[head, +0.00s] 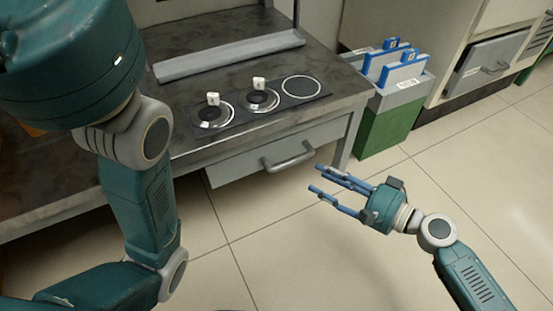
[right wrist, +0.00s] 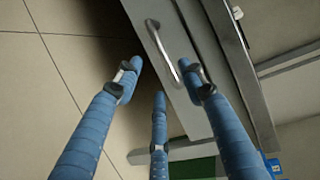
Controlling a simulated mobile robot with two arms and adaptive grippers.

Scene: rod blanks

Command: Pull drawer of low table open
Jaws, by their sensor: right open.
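The low table (head: 338,88) has a dark top and a grey drawer (head: 235,167) under its front edge. The drawer looks shut, or nearly so. Its curved metal handle (head: 288,159) sits on the drawer front. My right gripper (head: 316,179) is open and empty, a little right of and in front of the handle, fingers pointing toward the table. In the right wrist view the handle (right wrist: 163,50) lies just beyond the spread fingers (right wrist: 160,72), and one fingertip overlaps its end. Whether they touch is unclear. My left arm crosses the left side; its gripper is not visible.
Two small white-tagged items (head: 212,99) (head: 259,84) stand on ringed plates on the tabletop. A green bin (head: 386,132) with blue-handled contents stands right of the table. A cabinet (head: 492,58) is at the back right. The tiled floor (head: 290,240) in front is clear.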

